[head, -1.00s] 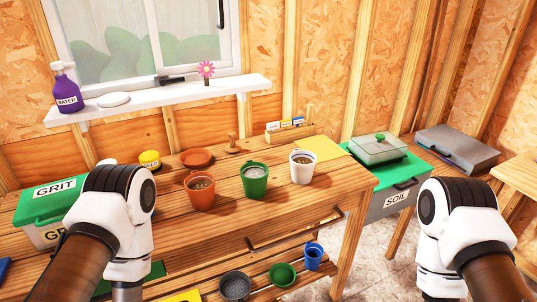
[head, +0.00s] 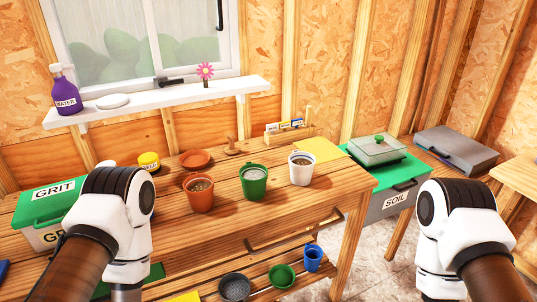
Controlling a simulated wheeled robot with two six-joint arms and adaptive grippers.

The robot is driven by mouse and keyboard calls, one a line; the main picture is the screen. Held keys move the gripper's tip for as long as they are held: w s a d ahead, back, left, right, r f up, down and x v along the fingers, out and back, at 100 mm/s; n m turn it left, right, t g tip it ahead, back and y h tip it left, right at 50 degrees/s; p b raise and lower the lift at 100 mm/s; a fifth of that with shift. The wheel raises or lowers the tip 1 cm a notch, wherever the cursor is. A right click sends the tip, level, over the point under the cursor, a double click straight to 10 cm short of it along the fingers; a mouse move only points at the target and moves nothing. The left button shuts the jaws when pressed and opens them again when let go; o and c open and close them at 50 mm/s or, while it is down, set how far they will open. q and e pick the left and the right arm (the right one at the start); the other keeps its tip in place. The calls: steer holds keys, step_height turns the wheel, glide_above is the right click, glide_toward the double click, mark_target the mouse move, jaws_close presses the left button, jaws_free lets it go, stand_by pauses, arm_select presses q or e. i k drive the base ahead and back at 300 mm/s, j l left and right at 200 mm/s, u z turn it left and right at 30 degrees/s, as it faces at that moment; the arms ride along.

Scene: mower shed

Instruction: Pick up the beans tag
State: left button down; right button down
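Several small labelled tags (head: 284,126) stand in a wooden rack (head: 305,133) at the back of the workbench, against the wall. Their lettering is too small to read, so I cannot tell which one is the beans tag. My two arms come in at the lower left and lower right. Only their white and black wrist parts show, and neither gripper's fingers are in view. Both arms are well apart from the rack.
A terracotta pot (head: 200,197), a green pot (head: 254,186) and a white pot (head: 301,172) stand on the workbench (head: 330,190) in front of the rack. A yellow sheet (head: 321,149) lies right of it.

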mark_target(284, 125)
steer(key=i+l, duration=0.15)
steer(key=l, duration=0.15)
steer(key=i+l+u, duration=0.15)
steer(key=l, duration=0.2)
steer(key=i+l, duration=0.1)
steer(key=l, duration=0.2)
steer(key=i+l+u, duration=0.15)
steer(key=l, duration=0.55)
steer(key=i+u, duration=0.05)
